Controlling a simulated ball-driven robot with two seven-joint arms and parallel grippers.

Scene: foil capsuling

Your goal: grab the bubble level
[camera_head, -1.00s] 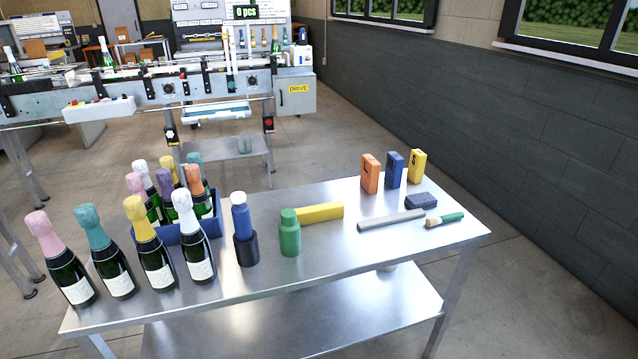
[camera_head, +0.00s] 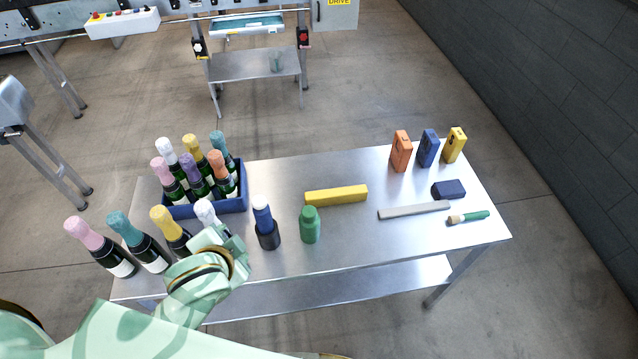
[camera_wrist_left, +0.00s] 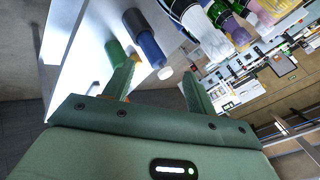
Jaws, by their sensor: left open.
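The bubble level, which I take to be the yellow bar (camera_head: 336,196), lies flat on the metal table behind the green bottle (camera_head: 310,225). My left gripper (camera_head: 228,243) is at the table's front left, left of the level and well apart from it. In the head view it covers part of a white-topped bottle. The left wrist view shows its two fingers (camera_wrist_left: 160,88) spread with nothing between them. The green bottle and a blue bottle (camera_wrist_left: 146,45) are beyond the fingers there. My right gripper is not in view.
Champagne bottles and a blue crate (camera_head: 233,205) fill the left.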

